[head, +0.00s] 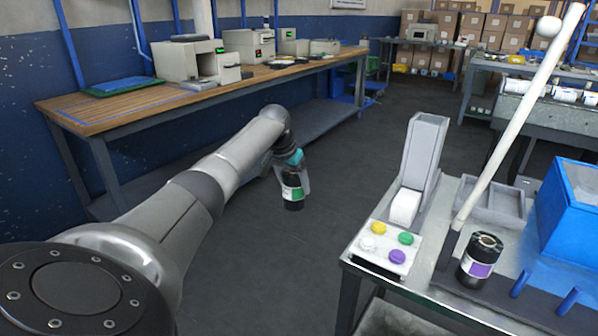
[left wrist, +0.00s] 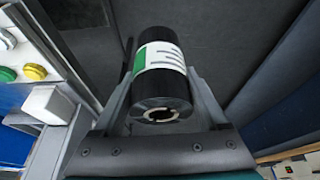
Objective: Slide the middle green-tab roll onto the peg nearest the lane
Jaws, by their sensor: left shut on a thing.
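My left gripper (head: 292,178) is shut on a black roll (head: 293,199) with a white label and green tab, held upright in the air over the floor, left of the steel table. In the left wrist view, the roll (left wrist: 163,90) lies between the fingers, its open core facing the camera. On the table's dark base (head: 448,281), two blue pegs show bare: one peg (head: 521,284) and another peg (head: 568,301). A black roll with a purple tab (head: 481,258) stands at the left of them; whether a peg is inside it is hidden. My right gripper is out of view.
A grey chute (head: 424,150) with a white block stands behind a panel of coloured buttons (head: 386,248). A white slanted pole (head: 515,125) rises beside the purple-tab roll. A blue bin (head: 570,215) is at right. Open floor separates the wooden bench (head: 140,108) and steel table.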

